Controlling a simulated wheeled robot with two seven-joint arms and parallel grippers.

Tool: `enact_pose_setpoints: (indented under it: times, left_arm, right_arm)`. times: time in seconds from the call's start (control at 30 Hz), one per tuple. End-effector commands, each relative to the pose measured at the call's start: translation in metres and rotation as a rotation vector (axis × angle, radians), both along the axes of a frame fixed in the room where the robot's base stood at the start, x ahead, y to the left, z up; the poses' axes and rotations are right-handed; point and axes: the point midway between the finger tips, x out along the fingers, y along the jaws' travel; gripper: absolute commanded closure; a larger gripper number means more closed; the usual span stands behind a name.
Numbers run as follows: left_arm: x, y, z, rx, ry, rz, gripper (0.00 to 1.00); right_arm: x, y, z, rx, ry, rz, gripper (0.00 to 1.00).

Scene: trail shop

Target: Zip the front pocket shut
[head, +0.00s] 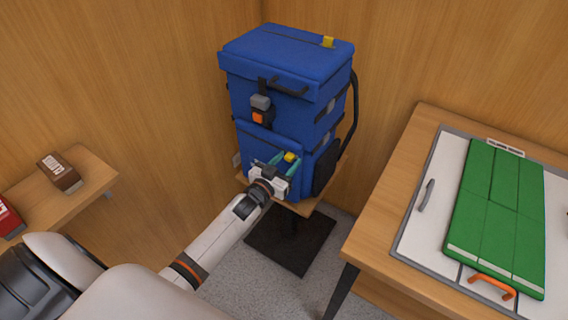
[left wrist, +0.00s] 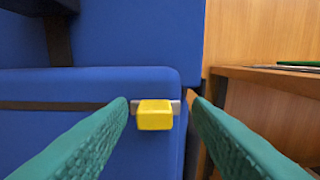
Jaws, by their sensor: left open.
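The blue backpack (head: 283,55) stands upright on a small stand. Its front pocket (head: 268,143) is low on the front, and the pocket also fills the left of the left wrist view (left wrist: 70,150). A dark zip line (left wrist: 50,105) runs across it to a yellow zip pull (left wrist: 155,115) near the pocket's right edge. The pull shows in the head view too (head: 290,157). My left gripper (head: 284,161) is open at the pocket, with its green fingers on either side of the pull; the fingers look apart from it. My right gripper is out of view.
A wooden table (head: 405,135) on the right holds a grey-edged board with a green folded item (head: 500,210). A small shelf (head: 90,170) on the left carries a brown box (head: 59,173) and a red one (head: 8,217). Wooden walls stand close behind the backpack.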

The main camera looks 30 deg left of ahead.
Motion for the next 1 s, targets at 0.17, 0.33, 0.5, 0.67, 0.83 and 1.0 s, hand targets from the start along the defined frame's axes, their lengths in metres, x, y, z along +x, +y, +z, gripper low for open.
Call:
enact_pose_setpoints:
  times: [0.17,0.33,0.5,0.67,0.83,1.0]
  left_arm:
    - [-0.017,0.001,-0.002,0.000,0.003,0.000,0.55]
    - [-0.052,0.004,-0.003,0.000,0.004,0.000,0.55]
    - [-0.087,0.006,-0.002,0.001,0.003,-0.001,0.55]
    - [-0.110,0.008,-0.001,-0.001,0.001,-0.001,0.55]
    - [-0.119,0.008,0.000,0.000,0.000,-0.001,0.55]
    - [-0.120,0.008,0.000,0.000,0.000,-0.001,0.55]
  right_arm:
    - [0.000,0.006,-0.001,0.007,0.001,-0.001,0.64]
    - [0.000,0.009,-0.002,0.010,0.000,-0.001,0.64]
    - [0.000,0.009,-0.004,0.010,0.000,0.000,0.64]
    - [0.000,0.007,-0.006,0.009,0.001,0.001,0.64]
    - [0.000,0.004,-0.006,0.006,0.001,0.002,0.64]
    - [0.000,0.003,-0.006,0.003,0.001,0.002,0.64]
